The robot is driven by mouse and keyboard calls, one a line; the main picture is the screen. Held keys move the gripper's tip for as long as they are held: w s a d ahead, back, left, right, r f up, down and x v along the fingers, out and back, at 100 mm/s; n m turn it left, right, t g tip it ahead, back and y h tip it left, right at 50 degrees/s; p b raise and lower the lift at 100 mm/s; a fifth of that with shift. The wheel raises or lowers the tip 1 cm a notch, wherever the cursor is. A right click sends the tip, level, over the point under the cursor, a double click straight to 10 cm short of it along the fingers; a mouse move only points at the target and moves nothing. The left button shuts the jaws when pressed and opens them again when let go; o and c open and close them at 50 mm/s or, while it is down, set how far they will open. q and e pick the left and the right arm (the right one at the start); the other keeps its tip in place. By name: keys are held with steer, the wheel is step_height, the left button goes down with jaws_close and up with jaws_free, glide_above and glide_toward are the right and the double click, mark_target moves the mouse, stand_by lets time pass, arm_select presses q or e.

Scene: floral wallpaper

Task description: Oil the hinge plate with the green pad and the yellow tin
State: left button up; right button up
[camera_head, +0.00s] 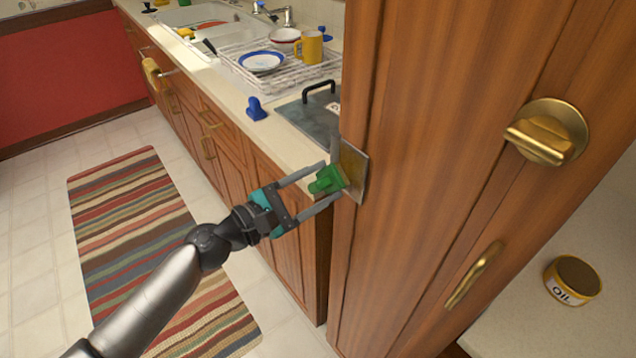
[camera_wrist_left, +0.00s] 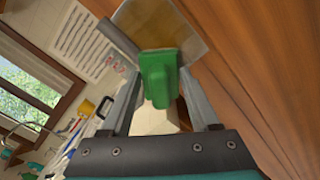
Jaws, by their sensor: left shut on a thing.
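My left gripper (camera_head: 322,181) is shut on the green pad (camera_head: 328,180), which shows between its fingers in the left wrist view (camera_wrist_left: 157,78). The pad is at the brass-coloured hinge plate (camera_head: 353,170) on the edge of the wooden door. In the left wrist view the plate (camera_wrist_left: 165,25) lies just beyond the pad; I cannot tell for sure whether they touch. The yellow tin (camera_head: 573,279), marked OIL and dark on top, stands on the pale surface at the lower right. My right gripper is not in view.
The wooden door (camera_head: 450,130) with a brass knob (camera_head: 548,131) and handle (camera_head: 474,275) fills the right. Behind it, the counter holds a blue object (camera_head: 256,108), a dish rack with a plate (camera_head: 262,61) and a yellow mug (camera_head: 311,47). A striped rug (camera_head: 130,220) lies on the floor.

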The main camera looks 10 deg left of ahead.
mark_target(359, 195)
arm_select(q)
steer(key=shift+s+d+p, duration=0.55)
steer(key=shift+s+d, duration=0.45)
steer(key=shift+d, duration=0.25)
steer(key=shift+s+d+p, duration=0.5)
steer(key=shift+s+d, duration=0.45)
steer(key=shift+d, duration=0.25)
steer(key=shift+s+d, duration=0.2)
steer(key=shift+d, duration=0.15)
steer(key=shift+w+a, duration=0.35)
steer(key=shift+a, duration=0.1)
steer(key=shift+w+a+b, duration=0.6)
steer(key=shift+w+a, duration=0.3)
steer(key=shift+a, duration=0.35)
steer(key=shift+w+a+b, duration=0.6)
steer(key=shift+w+a, duration=0.3)
steer(key=shift+a, duration=0.3)
